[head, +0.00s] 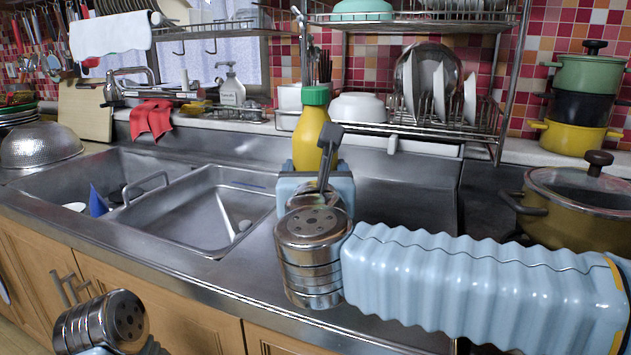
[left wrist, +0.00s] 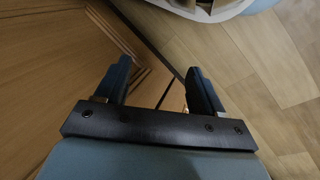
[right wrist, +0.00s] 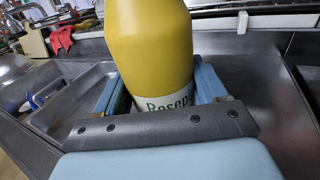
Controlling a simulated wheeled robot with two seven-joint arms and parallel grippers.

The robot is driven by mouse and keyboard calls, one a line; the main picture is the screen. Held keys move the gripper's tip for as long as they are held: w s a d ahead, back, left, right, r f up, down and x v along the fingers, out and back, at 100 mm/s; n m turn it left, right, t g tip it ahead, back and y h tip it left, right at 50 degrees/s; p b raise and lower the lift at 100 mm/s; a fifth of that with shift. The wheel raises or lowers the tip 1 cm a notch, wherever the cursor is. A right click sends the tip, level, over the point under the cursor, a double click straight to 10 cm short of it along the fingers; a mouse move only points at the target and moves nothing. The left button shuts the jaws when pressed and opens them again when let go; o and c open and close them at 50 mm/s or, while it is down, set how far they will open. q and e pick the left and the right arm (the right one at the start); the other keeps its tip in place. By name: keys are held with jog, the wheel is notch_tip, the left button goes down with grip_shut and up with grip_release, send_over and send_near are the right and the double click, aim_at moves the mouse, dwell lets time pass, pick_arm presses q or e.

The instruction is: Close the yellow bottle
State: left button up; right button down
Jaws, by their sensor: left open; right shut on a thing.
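The yellow bottle (head: 308,137) stands roughly upright over the counter to the right of the sink, with a green cap (head: 316,95) on its top. I cannot tell how tight the cap is. My right gripper (head: 316,182) is shut on the bottle's lower body. The right wrist view shows the yellow body (right wrist: 150,45) and its white label between the blue fingers (right wrist: 155,92); the cap is out of that view. My wrist hides the bottle's base in the head view. My left gripper (left wrist: 160,78) is open and empty, low in front of the wooden cabinets.
The sink (head: 190,215) is left of the bottle. A dish rack (head: 425,125) with plates and a white bowl (head: 358,107) stands behind it. A lidded pot (head: 575,205) is at the right. Wooden cabinet doors (head: 165,312) lie below the counter.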

jog(key=shift+f, duration=0.65)
jog(key=shift+f, duration=0.15)
jog(key=shift+c, duration=0.3)
grip_release()
jog(key=s+b, duration=0.2)
jog(key=s, duration=1)
